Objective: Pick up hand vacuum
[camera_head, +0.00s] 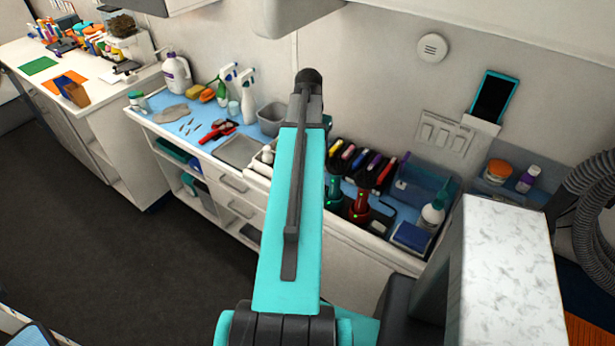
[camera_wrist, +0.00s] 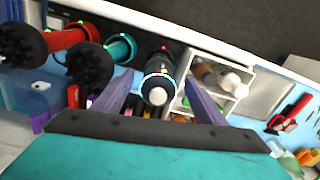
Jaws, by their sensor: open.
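In the wrist view, a dark navy handheld device (camera_wrist: 158,68) with a pale ring and a white round end stands between the fingers of my gripper (camera_wrist: 160,80). It looks like the hand vacuum, though I cannot be sure. My gripper is open, with one finger on each side of it and a gap showing; I see no contact. To its left are a teal device (camera_wrist: 121,48) and a red device (camera_wrist: 70,38), both with black round ends. In the head view my arm hides the navy device and the gripper's fingers.
A white divided caddy with bottles (camera_wrist: 240,88) stands close to the right of the navy device. In the head view, the red device (camera_head: 361,202) stands on the counter near a blue clear bin (camera_head: 425,185) and a white spray bottle (camera_head: 433,214). A grey tray (camera_head: 238,151) lies left of my arm.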

